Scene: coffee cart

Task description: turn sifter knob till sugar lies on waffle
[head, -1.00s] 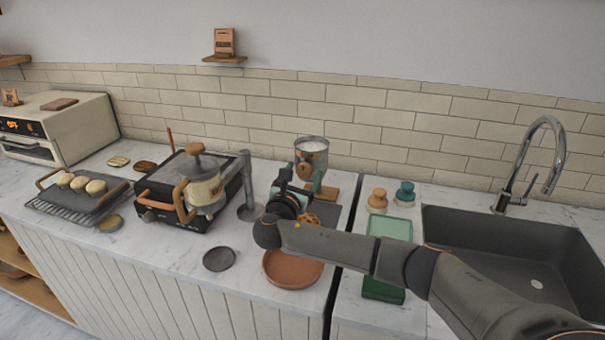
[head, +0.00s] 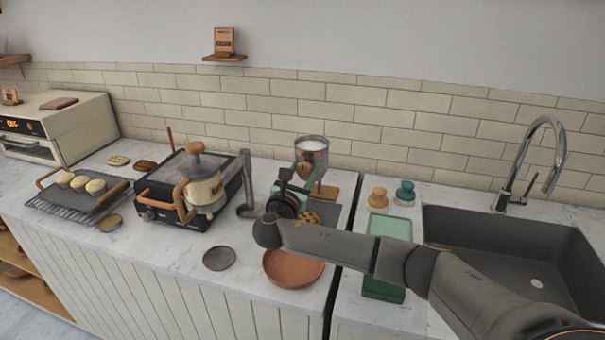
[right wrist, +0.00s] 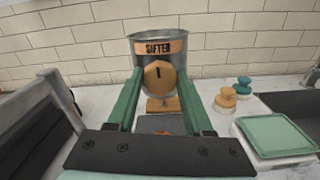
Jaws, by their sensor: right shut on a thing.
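The sifter (head: 312,153) is a clear-grey canister with white sugar at its top, standing at the back of the counter. Its round wooden knob (right wrist: 158,80) faces me and carries a short dark mark, which looks upright. My right gripper (right wrist: 160,76) is shut on the knob, with one green finger on each side. It also shows in the head view (head: 306,172), reaching in from the front. The waffle (head: 308,217) lies below the sifter on a dark surface, partly hidden by my gripper. I cannot tell whether sugar lies on it. My left gripper is out of view.
A terracotta plate (head: 293,268) and a small dark disc (head: 219,258) lie in front. A black burner with a pot (head: 203,188) stands left.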

